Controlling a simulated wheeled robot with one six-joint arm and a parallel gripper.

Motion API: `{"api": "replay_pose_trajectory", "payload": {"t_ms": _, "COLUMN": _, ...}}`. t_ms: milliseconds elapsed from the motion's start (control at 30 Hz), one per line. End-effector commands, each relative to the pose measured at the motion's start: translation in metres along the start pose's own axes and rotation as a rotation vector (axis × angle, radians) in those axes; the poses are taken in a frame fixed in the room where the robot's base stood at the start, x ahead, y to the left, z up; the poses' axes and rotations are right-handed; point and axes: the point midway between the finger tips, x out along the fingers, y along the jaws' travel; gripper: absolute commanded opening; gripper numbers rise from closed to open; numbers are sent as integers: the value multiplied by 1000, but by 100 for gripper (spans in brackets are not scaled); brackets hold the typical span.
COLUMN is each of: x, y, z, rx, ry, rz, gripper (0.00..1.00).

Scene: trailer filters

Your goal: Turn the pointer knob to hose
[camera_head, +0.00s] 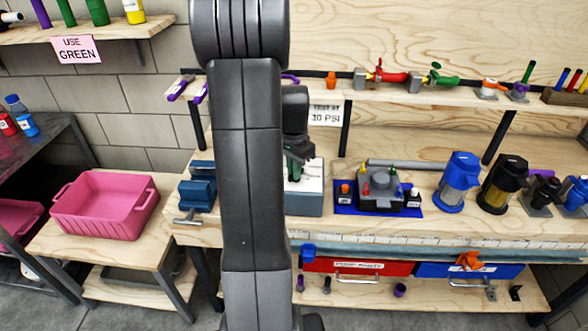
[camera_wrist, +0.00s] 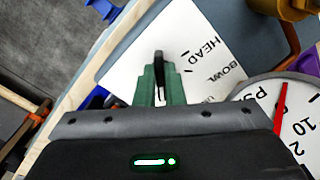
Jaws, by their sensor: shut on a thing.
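The pointer knob (camera_wrist: 159,60) is a narrow black bar on a white panel (camera_wrist: 125,68) in the wrist view. The panel carries tick marks and the words HEAD and BOWL to the right of the knob. A further label is mostly cut off, and I cannot read a hose label. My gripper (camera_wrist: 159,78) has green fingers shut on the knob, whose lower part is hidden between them. In the head view my gripper (camera_head: 294,167) reaches down to the grey-blue box (camera_head: 308,204) with the white top; my arm hides its left part and the knob.
A pressure gauge (camera_wrist: 290,110) with a red needle is close on the right in the wrist view. A blue vise (camera_head: 198,192) stands left of the box. A blue mat (camera_head: 345,211) with fittings and a blue filter (camera_head: 458,180) are to the right. A shelf runs behind.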

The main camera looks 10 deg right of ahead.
Motion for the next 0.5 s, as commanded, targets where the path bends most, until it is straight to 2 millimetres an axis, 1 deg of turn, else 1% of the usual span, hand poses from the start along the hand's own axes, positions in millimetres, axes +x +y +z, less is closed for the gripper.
{"api": "replay_pose_trajectory", "payload": {"t_ms": 200, "x": -2, "y": -1, "z": -1, "rx": -1, "ry": 4, "rz": -3, "gripper": 0}}
{"api": "replay_pose_trajectory", "payload": {"t_ms": 233, "x": -2, "y": -1, "z": -1, "rx": -2, "ry": 4, "rz": -3, "gripper": 11}}
{"api": "replay_pose_trajectory", "payload": {"t_ms": 333, "x": -1, "y": -1, "z": -1, "rx": -2, "ry": 3, "rz": -2, "gripper": 31}}
{"api": "replay_pose_trajectory", "payload": {"t_ms": 500, "x": -1, "y": 0, "z": -1, "rx": -2, "ry": 2, "rz": -1, "gripper": 31}}
